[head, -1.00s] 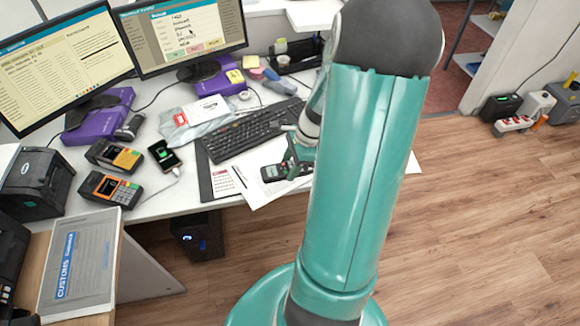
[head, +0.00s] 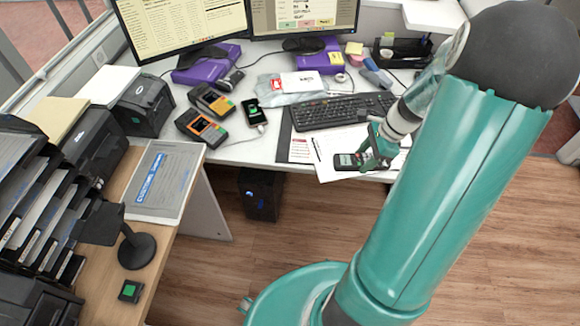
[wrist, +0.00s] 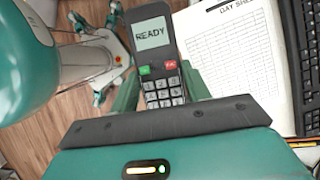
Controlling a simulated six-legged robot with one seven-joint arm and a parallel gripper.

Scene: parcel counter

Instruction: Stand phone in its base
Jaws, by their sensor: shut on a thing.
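The phone is a dark handset with a lit READY screen (wrist: 153,38), a keypad, and one green and one red key. My gripper (wrist: 160,88) is shut on it, with a green finger on either side of its keypad end. In the head view the phone (head: 345,161) shows over the white papers near the desk's front edge, beside my gripper (head: 374,158). I cannot tell whether it touches the papers. A black stand with a round foot (head: 137,251) and a slanted plate is at lower left. I cannot tell whether it is the phone's base.
A keyboard (head: 345,110), two card terminals (head: 201,129) and a smartphone (head: 256,113) lie on the white desk. At left are a customs tray (head: 168,214), black letter trays (head: 45,195) and a small green-topped box (head: 130,291). Open floor lies in front of the desk.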

